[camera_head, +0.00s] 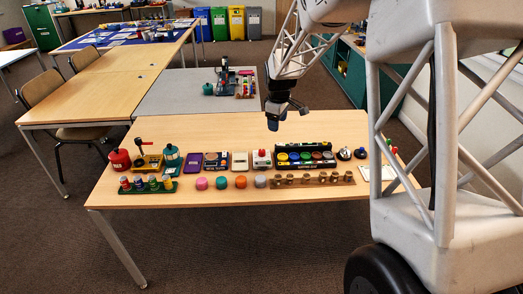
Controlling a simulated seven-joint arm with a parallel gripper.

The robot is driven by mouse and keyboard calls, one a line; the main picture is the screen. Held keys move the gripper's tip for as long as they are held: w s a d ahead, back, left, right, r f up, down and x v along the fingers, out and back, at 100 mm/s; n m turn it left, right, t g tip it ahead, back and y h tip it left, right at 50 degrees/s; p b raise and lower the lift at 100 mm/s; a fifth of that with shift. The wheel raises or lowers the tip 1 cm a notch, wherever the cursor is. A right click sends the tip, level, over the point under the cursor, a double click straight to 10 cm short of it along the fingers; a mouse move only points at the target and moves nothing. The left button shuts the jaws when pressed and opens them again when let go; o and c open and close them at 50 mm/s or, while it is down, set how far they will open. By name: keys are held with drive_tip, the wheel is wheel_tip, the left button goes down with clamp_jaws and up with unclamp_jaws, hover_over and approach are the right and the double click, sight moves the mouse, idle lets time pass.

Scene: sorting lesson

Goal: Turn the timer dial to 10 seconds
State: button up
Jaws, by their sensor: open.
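The near wooden table (310,196) holds a row of small items, and none shows readable dial marks. A white box with a red top part (261,160) and a cream box (240,161) stand mid-row. My gripper (289,113) is open and empty, in the air above the table's far part, behind the row as seen here. It touches nothing that I can see.
A red canister (120,160), a teal canister (172,155), a green rack (147,188), a purple book (192,163), a case of coloured discs (304,157), several coloured knobs (241,182) and a wooden peg strip (311,179) crowd the table. Its front strip is clear.

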sight(262, 151)
drive_tip(key=w+a+f+n, duration=0.1)
drive_tip(key=w+f, duration=0.3)
drive_tip(key=f, duration=0.1)
drive_tip(key=w+a+f+n, duration=0.2)
drive_tip(key=w+f, duration=0.3)
drive_tip(key=f, duration=0.1)
drive_tip(key=w+a+f+n, duration=0.1)
drive_tip(key=w+f, duration=0.3)
drive_tip(key=f, duration=0.1)
drive_tip(key=shift+w+a+f+g, duration=0.15)
drive_tip(key=shift+w+a+g, duration=0.15)
drive_tip(key=shift+w+a, duration=0.1)
drive_tip(key=shift+w+f, duration=0.15)
drive_tip(key=shift+f, duration=3.75)
drive_tip(key=shift+c, duration=0.2)
drive_tip(key=c, duration=0.9)
